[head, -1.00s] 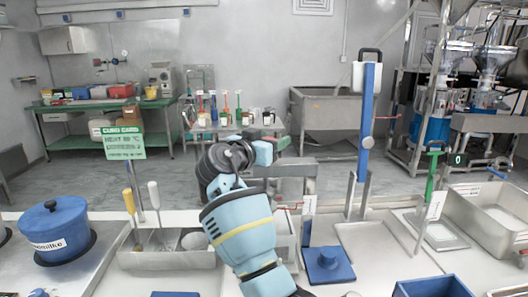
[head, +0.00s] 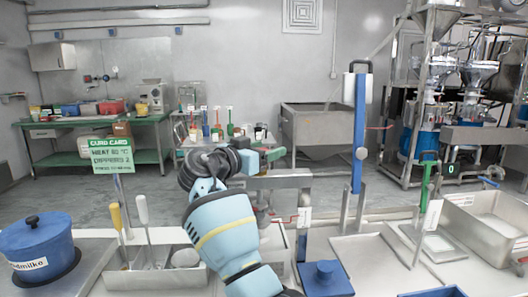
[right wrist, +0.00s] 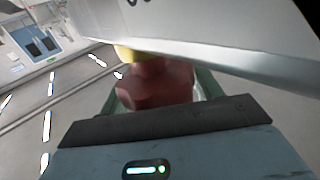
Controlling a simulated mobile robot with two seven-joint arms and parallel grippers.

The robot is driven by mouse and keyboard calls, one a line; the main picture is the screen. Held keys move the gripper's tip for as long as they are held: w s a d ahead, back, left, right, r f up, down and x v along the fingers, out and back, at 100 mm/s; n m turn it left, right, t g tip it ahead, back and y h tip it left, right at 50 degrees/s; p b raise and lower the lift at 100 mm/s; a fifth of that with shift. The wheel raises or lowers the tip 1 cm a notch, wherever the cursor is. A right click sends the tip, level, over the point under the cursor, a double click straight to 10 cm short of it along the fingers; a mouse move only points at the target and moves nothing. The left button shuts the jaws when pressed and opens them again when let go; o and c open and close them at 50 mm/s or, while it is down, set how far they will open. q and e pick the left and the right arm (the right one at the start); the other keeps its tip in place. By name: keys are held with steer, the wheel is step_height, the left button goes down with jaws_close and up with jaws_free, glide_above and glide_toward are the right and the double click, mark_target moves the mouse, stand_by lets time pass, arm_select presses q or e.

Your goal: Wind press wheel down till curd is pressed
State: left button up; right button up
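My right gripper (head: 262,152) is held above the back of the worktop, beside a metal press-like frame (head: 285,181). Its pale blue forearm hides part of that frame. In the right wrist view, a dark red, faceted piece (right wrist: 155,84) sits between the greenish fingers. The frames do not settle whether the fingers grip it or only stand around it. No press wheel is clearly seen in the head view, and the curd cannot be made out. My left gripper is out of view.
A blue pot (head: 37,247) stands at the left, near a green curd card (head: 110,156). A metal tray (head: 150,277) with two handled tools is at centre left. A blue block (head: 325,278), a tall blue lever (head: 360,135) and a steel basin (head: 490,228) stand to the right.

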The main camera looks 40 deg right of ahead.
steer(key=shift+o, duration=1.4)
steer(key=shift+a, duration=0.1)
steer(key=shift+a+f, duration=0.1)
steer(key=shift+a, duration=0.2)
steer(key=s+a+b, duration=0.1)
steer(key=a, duration=0.6)
steer(key=shift+s+d, duration=0.1)
